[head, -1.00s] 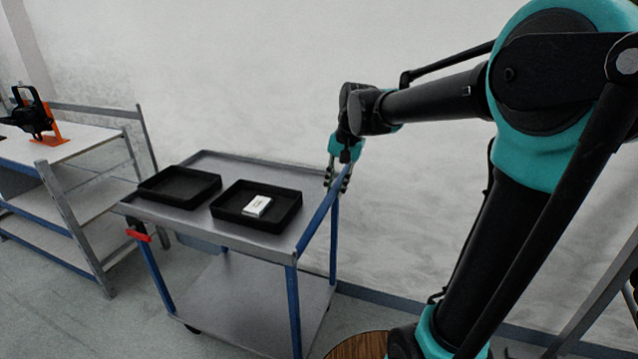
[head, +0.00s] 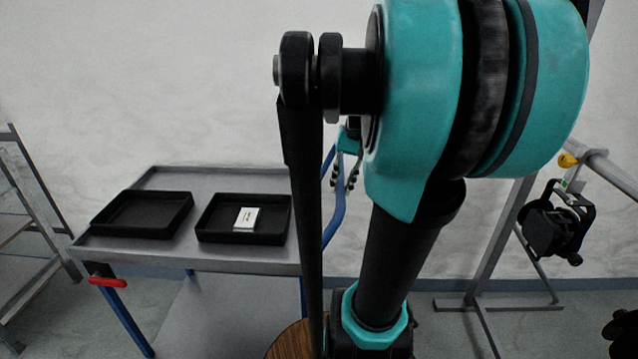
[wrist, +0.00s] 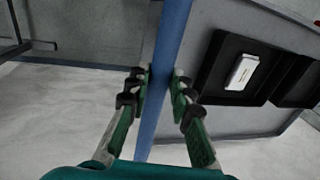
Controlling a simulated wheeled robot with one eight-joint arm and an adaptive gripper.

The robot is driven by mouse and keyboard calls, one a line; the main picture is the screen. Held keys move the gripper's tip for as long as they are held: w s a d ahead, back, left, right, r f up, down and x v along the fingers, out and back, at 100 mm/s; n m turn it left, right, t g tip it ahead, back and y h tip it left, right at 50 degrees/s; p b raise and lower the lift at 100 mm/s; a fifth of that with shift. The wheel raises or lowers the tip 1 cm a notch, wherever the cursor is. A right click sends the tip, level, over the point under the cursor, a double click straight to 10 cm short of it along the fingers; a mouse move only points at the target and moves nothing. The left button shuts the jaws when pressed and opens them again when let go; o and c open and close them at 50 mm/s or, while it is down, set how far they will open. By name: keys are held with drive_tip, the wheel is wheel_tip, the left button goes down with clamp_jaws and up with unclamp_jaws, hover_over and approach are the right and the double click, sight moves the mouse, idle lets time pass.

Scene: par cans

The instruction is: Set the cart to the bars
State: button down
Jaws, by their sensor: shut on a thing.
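The cart (head: 170,262) has a grey top, blue legs and a blue push handle (head: 337,210) at its right end. My gripper (head: 344,180) is at that handle, partly hidden behind my arm. In the wrist view my gripper (wrist: 160,84) has its green fingers on both sides of the blue handle bar (wrist: 168,60), shut on it. A metal bar (head: 608,172) on a stand is at the right, with a black lamp (head: 556,225) hanging from it by a yellow-knobbed clamp.
Two black trays stand on the cart, the left one empty (head: 97,222), the right one (head: 285,232) holding a small white box (head: 246,219). A red lever (head: 103,281) sticks out at the cart's left corner. A metal frame (head: 48,205) stands at far left.

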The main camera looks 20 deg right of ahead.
drive_tip(key=shift+s+d, duration=0.25)
drive_tip(key=shift+d, duration=0.4)
drive_tip(key=shift+s+d, duration=0.2)
drive_tip(key=shift+d, duration=0.45)
drive_tip(key=c, duration=1.3)
unclamp_jaws()
drive_tip(key=shift+c, duration=0.2)
wheel_tip(320, 180, up, 12)
drive_tip(key=d, duration=0.2)
drive_tip(key=shift+s+d, duration=0.15)
drive_tip(key=shift+s, duration=0.25)
drive_tip(key=shift+s+f, duration=0.1)
drive_tip(key=shift+f, duration=0.05)
